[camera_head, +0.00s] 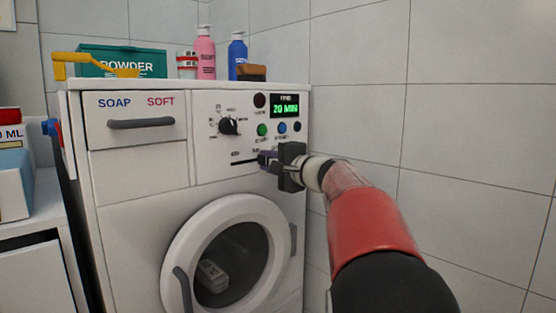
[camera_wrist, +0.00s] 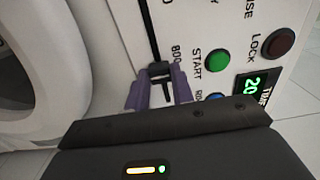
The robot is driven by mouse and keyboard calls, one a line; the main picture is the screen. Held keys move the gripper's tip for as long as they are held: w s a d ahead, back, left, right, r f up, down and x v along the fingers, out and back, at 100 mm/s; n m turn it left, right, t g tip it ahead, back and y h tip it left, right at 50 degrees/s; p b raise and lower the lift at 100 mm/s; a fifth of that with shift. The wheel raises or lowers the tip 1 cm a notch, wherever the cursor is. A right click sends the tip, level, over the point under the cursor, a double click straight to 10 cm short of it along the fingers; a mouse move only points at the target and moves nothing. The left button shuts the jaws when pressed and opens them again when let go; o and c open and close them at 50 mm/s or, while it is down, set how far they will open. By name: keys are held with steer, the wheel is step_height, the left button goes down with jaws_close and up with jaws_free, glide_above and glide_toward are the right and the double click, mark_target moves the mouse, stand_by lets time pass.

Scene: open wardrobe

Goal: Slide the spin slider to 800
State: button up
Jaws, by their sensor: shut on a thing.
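The washing machine's front panel (camera_head: 213,140) holds the spin slider, a dark horizontal slot (camera_head: 243,162) low on the panel. In the wrist view the slot (camera_wrist: 152,30) runs up to a small black slider knob (camera_wrist: 160,69). The "800" label (camera_wrist: 177,56) is printed beside the knob's end of the slot. My gripper (camera_head: 266,160) is at the slot's right end, with its body covering that part in the head view. In the wrist view its purple fingers (camera_wrist: 160,90) are shut on the slider knob, one on each side.
A green start button (camera_wrist: 217,60), a dark lock button (camera_wrist: 279,43) and a display (camera_head: 285,106) reading 20 MIN are close above the slider. A selector dial (camera_head: 229,126) is to the left. The round door (camera_head: 183,235) is below. Bottles (camera_head: 205,55) stand on top.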

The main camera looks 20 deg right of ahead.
steer(key=shift+s+a+f+b, duration=0.1)
steer(key=shift+s+a+b, duration=0.15)
steer(key=shift+a, duration=0.3)
stand_by(0.9)
steer(key=o, duration=0.8)
steer(key=shift+c, duration=0.2)
steer(key=b+v, duration=0.3)
steer(key=v, duration=0.4)
stand_by(0.3)
